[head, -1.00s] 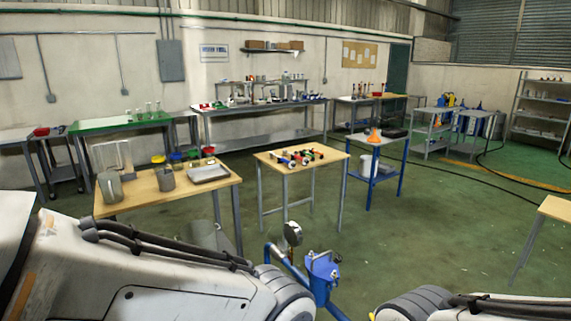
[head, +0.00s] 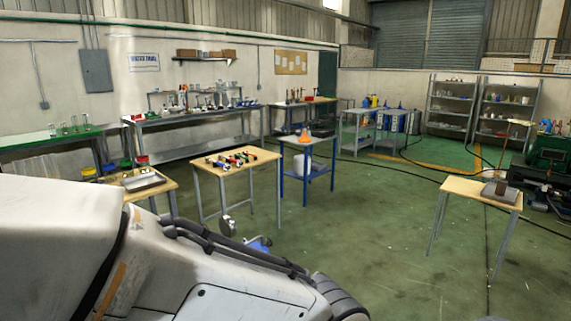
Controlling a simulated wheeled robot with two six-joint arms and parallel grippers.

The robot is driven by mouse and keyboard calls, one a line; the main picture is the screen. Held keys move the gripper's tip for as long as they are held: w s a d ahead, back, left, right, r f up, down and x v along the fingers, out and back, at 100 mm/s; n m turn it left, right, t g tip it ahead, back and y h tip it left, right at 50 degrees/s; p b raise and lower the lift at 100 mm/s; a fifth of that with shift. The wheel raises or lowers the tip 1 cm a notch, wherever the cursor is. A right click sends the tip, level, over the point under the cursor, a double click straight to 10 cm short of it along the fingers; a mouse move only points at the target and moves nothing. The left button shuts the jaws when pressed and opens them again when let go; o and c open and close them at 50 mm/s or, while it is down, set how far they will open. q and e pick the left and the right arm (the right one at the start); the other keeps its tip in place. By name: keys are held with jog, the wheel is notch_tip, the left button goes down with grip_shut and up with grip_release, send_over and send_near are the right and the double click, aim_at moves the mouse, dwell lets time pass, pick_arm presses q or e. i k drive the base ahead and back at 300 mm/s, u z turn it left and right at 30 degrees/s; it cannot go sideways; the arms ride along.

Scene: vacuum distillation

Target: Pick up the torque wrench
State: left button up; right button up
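I cannot make out a torque wrench for certain. Several small tools with red, blue, green and dark parts (head: 238,158) lie on the small wooden-topped table (head: 215,171) in the middle of the head view. They are too small to tell apart. My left arm fills the lower left of the view, well short of that table, and its gripper is not visible. My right gripper is also out of view.
A blue table with an orange item (head: 304,135) stands right of the tool table. A wooden table with a metal tray (head: 141,182) is at left, partly behind my arm. Another wooden table (head: 465,187) stands at right. Open green floor (head: 360,230) lies between.

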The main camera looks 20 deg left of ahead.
aim_at(208, 159)
jog(key=z, duration=2.4)
jog(key=i, duration=3.45)
jog(key=u, duration=2.9)
jog(key=i, duration=3.95)
jog(key=u, duration=0.7)
